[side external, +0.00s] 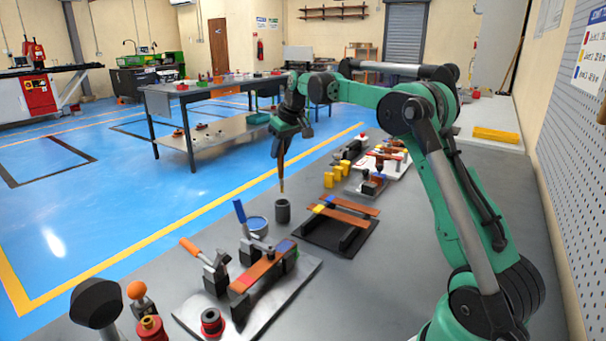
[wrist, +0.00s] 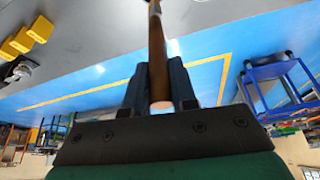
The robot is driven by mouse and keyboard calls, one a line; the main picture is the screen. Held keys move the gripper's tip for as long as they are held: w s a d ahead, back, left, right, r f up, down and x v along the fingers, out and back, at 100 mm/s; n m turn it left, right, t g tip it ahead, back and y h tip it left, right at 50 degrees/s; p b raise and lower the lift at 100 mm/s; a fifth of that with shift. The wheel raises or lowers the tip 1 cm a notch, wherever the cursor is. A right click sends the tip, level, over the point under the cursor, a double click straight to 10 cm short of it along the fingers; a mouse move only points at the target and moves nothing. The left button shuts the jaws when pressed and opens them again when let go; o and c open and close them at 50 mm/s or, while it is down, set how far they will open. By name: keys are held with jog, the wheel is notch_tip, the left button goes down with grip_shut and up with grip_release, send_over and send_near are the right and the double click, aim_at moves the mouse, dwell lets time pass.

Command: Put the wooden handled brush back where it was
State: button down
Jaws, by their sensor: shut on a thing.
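My gripper (side external: 283,148) is shut on the wooden handled brush (side external: 282,184), which hangs roughly upright below the fingers. In the wrist view the brown handle (wrist: 158,60) runs between the two dark fingers of my gripper (wrist: 160,85), and its pale end faces the camera. A dark grey cup (side external: 283,211) stands on the grey bench, and the lower tip of the brush is just above it in the side view. I cannot tell whether the tip is exactly over the cup's opening.
A bender fixture with a copper bar (side external: 258,270) and orange-handled clamp (side external: 192,247) stands in front. A black rack (side external: 335,238) holds copper bars to the right of the cup. Yellow blocks (side external: 329,180) stand behind. A blue-handled item (side external: 240,212) rises left of the cup.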

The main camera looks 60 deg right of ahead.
aim_at(281, 178)
notch_tip(281, 178, down, 7)
jog(key=shift+f, duration=0.15)
jog(key=shift+f, duration=0.15)
jog(key=c, duration=0.7)
grip_release()
jog(key=d+v, duration=0.1)
jog(key=v, duration=1.1)
jog(key=s+a+t, duration=0.1)
jog(key=s+a, duration=0.2)
jog(key=a, duration=0.4)
jog(key=s+a, duration=0.2)
jog(key=a, duration=0.5)
jog(key=shift+n+t+y, duration=0.4)
jog(key=shift+n+t, duration=0.4)
jog(key=shift+n, duration=0.1)
jog(key=s+a+f, duration=0.2)
jog(key=s+a, duration=0.1)
jog(key=s+a+f, duration=0.2)
jog(key=a, duration=0.1)
jog(key=s+a+f, duration=0.2)
jog(key=s+a, duration=0.1)
jog(key=shift+s+f, duration=0.25)
jog(key=shift+s, duration=0.05)
